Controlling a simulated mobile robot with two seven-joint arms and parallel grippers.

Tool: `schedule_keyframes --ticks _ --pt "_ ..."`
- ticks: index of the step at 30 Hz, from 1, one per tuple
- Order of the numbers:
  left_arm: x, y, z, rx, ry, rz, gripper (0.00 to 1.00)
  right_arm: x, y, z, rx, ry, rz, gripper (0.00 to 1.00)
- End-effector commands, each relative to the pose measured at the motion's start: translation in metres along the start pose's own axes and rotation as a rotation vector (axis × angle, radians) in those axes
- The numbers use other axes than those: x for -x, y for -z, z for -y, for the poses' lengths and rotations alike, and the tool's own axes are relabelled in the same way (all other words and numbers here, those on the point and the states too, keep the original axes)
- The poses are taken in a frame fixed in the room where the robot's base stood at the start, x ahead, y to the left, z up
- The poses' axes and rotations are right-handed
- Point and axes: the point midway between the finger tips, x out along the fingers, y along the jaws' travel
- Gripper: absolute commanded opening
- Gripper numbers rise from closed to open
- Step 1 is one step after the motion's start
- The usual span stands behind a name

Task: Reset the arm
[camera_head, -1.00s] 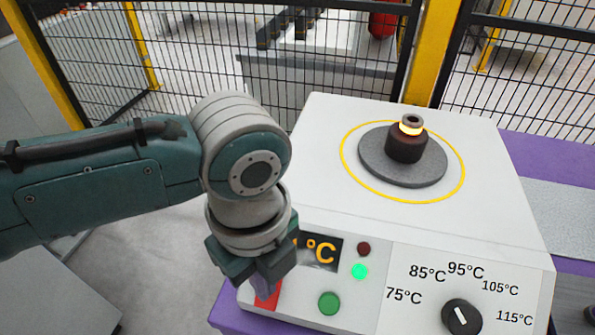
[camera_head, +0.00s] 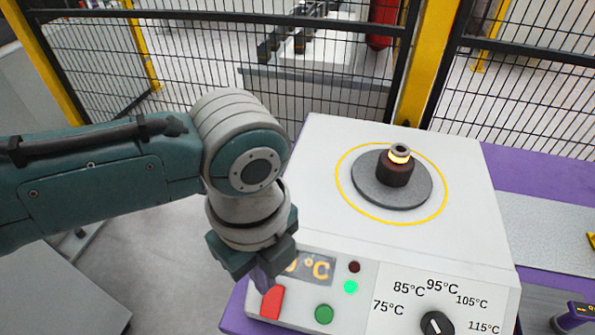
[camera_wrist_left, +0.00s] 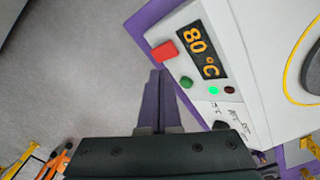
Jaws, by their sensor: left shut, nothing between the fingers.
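My left arm comes in from the left, and my left gripper (camera_head: 262,278) points down in front of the white heater's panel. Its fingers are shut and empty; in the left wrist view the two purple fingers (camera_wrist_left: 158,100) lie together. They are just beside the red button (camera_head: 271,302), which also shows in the left wrist view (camera_wrist_left: 164,51). I cannot tell whether they touch the heater (camera_head: 325,150). Its display (camera_wrist_left: 199,51) reads 80 °C. A dark part with a glowing ring (camera_head: 397,168) stands on the round grey plate (camera_head: 365,190). My right gripper is out of view.
The panel has a green button (camera_head: 324,314), a lit green lamp (camera_head: 350,287), a dark red lamp and a temperature knob (camera_head: 436,324). The heater stands on a purple table (camera_head: 490,165). A black mesh fence with yellow posts runs behind. Grey floor is open at left.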

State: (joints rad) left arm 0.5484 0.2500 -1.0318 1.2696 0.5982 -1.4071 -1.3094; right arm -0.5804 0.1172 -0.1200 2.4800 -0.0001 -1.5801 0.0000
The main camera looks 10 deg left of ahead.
Motion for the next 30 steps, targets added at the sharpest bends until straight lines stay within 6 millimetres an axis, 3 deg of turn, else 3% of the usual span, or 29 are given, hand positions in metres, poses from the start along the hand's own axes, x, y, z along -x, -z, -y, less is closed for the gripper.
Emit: schedule_keyframes --ticks 11,14,16,19,22,30 --pt "-0.001 0.001 0.000 0.002 0.001 -0.002 0.00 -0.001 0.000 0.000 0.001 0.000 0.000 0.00" --pt "-0.001 0.015 -0.003 0.047 0.016 -0.034 0.00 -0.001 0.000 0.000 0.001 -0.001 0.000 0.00" --pt "0.002 0.036 -0.006 0.132 0.043 -0.082 0.00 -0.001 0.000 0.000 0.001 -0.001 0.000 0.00" --pt "0.013 0.067 -0.015 0.366 0.096 -0.175 0.00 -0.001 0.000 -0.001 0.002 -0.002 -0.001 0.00" --pt "0.032 0.076 -0.028 0.698 0.147 -0.253 0.00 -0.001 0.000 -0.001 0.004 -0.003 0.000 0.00" --pt "0.066 0.032 -0.088 1.461 0.232 -0.267 0.00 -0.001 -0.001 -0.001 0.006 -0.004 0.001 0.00"
